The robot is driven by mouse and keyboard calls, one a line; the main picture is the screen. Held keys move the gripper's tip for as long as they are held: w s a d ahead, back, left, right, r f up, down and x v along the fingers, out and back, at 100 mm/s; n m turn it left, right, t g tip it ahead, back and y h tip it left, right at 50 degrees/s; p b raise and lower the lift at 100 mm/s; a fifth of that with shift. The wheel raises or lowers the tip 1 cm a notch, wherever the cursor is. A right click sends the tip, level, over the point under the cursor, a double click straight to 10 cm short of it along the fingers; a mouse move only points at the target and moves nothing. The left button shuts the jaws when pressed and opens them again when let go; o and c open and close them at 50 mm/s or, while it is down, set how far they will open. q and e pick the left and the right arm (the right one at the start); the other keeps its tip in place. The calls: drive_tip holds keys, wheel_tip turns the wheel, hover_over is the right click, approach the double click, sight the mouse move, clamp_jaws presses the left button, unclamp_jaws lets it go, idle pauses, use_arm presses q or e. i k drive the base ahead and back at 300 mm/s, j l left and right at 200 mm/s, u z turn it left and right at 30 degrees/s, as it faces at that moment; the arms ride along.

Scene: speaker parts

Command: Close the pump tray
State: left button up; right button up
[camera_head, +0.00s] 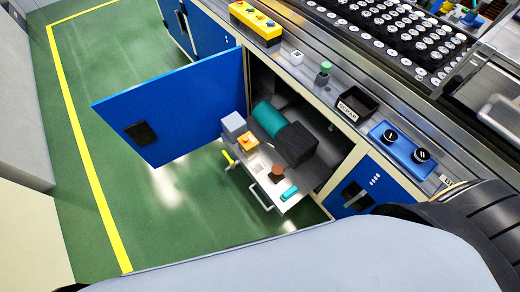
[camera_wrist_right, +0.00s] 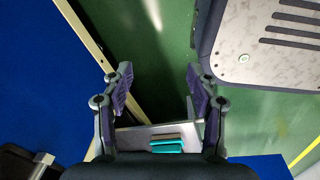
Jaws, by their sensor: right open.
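The pump tray (camera_head: 283,206) is pulled out of the open cabinet, with a light handle (camera_head: 260,197) on its front. It carries a pump with a teal motor (camera_head: 269,119) and a black block (camera_head: 296,145), plus several small parts, including a teal piece (camera_head: 290,193). My right gripper (camera_wrist_right: 159,80) is open and empty in the right wrist view. Part of the tray (camera_wrist_right: 130,139) and the teal piece (camera_wrist_right: 176,145) show low between its fingers; I cannot tell whether they touch. The right gripper does not show in the head view. The left gripper is in neither view.
The blue cabinet door (camera_head: 165,112) stands wide open left of the tray. A black scrap bin (camera_head: 357,104), a blue button box (camera_head: 403,147) and a yellow box (camera_head: 255,22) are on the bench above. Green floor (camera_head: 190,200) is clear in front.

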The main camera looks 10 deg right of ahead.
sight(292, 146)
drive_tip(key=k+j+z, duration=0.2)
drive_tip(key=j, duration=0.3)
drive_tip(key=k+j+z, duration=0.2)
drive_tip(key=j, duration=0.3)
drive_tip(key=k+j+z, duration=0.2)
drive_tip(key=k+j, duration=0.2)
